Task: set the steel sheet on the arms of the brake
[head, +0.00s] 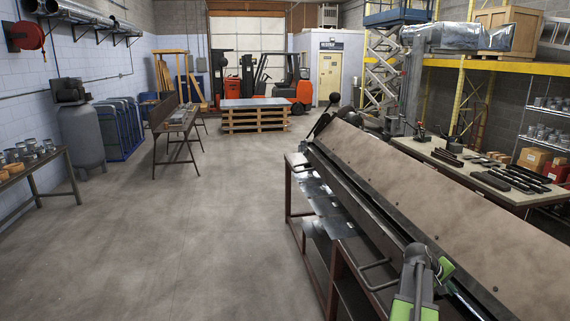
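The brake (420,215) is the long dark machine with a tan, sloping upper face, running from the centre to the bottom right. Bent dark bar handles (375,277) stick out from its near side. Shiny grey sheet metal (318,192) shows low along its left side; I cannot tell whether this is loose sheet or part of the brake. A flat blue-grey sheet (256,103) lies on stacked wooden pallets at the back. My grey and green gripper (430,264) is at the bottom right, in front of the brake; its fingers are not clear, and no sheet shows in it.
A bench (470,172) with dark tools stands right of the brake. A narrow work table (178,128) stands left of centre, and a table with cans (30,165) is at far left. Forklifts (295,88) stand at the back. The concrete floor (190,235) between is clear.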

